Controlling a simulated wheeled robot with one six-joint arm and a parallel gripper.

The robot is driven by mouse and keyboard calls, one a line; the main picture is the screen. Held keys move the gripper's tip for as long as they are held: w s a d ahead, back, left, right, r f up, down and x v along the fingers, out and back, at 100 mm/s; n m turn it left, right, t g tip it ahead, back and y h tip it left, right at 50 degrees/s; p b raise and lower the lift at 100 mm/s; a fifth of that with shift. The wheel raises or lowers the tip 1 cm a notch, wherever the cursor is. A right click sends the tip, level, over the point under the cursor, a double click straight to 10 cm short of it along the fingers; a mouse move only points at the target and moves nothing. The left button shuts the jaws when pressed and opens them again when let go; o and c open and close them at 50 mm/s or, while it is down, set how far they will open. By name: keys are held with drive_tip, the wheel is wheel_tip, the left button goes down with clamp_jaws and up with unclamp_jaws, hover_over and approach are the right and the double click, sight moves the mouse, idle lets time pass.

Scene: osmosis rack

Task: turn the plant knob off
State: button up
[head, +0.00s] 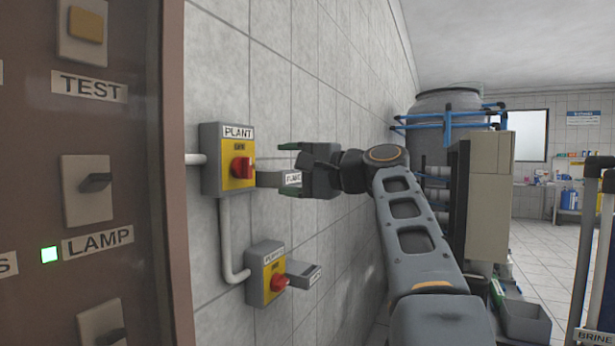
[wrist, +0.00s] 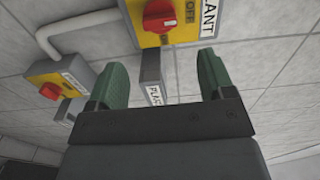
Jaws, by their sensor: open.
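The plant knob (head: 242,167) is a red rotary handle on a yellow plate. It sits on a grey wall box labelled PLANT (head: 238,132). In the wrist view the red knob (wrist: 160,15) is at the top, just beyond and between the fingertips, with OFF lettering beside it. My gripper (head: 283,168) is open and empty, to the right of the knob and apart from it. Its two green fingers also show in the wrist view (wrist: 160,75). The lower finger partly covers a grey tag plate (head: 270,179) beside the box.
A second yellow-faced box with a red knob (head: 279,283) is lower on the tiled wall, with its own tag plate (head: 305,276). A grey conduit (head: 226,240) links the boxes. A brown panel (head: 115,170) with TEST and LAMP switches stands at the left. Tanks and blue pipes are behind my arm.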

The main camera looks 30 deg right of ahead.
drive_tip(key=v, duration=0.4)
drive_tip(key=shift+s, duration=0.1)
idle(0.5)
